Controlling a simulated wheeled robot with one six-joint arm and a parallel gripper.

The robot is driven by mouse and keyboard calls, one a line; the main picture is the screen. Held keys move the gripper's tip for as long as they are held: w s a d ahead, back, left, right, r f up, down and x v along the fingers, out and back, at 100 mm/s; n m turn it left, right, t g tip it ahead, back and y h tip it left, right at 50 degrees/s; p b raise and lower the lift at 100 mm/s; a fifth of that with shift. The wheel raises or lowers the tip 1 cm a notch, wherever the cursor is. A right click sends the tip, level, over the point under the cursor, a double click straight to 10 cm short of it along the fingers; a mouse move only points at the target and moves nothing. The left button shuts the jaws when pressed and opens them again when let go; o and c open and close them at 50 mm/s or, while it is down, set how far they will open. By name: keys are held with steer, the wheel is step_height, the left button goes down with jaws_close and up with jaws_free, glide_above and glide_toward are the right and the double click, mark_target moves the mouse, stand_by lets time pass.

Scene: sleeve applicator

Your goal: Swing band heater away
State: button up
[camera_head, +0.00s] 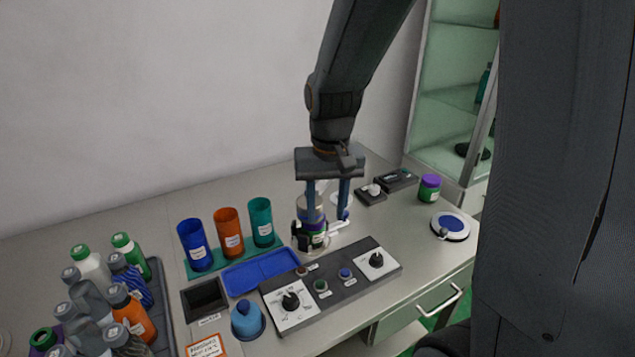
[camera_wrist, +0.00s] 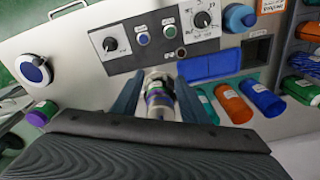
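A bottle (camera_head: 310,208) with a clear grey upper part and a purple and green lower part stands near the table's middle. It also shows between my fingers in the wrist view (camera_wrist: 158,98). A dark band (camera_head: 297,236), apparently the band heater, sits at the bottle's lower part, with a pale handle-like piece (camera_head: 337,226) on its right. My gripper (camera_head: 327,216) points down here, its blue fingers spread apart; the right one is near the pale piece. The fingers partly hide the bottle, and contact cannot be told.
A control panel (camera_head: 330,291) with knobs and buttons lies in front. A blue tray (camera_head: 262,272) and several coloured cups (camera_head: 228,233) are left of the bottle; a crowded bottle rack (camera_head: 158,290) is farther left. A purple jar (camera_head: 429,187) and round blue-white device (camera_head: 450,227) stand right.

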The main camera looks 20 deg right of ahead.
mark_target(322, 188)
steer(key=w+r+m, duration=0.1)
steer(key=w, duration=0.3)
steer(key=w+r+m, duration=0.1)
steer(key=w+r, duration=0.1)
steer(key=w, duration=0.3)
steer(key=w+r+m+g, duration=0.1)
steer(key=w, duration=0.3)
steer(key=shift+w+d+r+m+p, duration=0.2)
steer(key=shift+m+p, duration=0.1)
steer(key=shift+m, duration=0.1)
steer(key=shift+a+f+p, duration=0.1)
steer(key=shift+f+p, duration=1)
steer(key=shift+f, duration=2.7)
jaws_close()
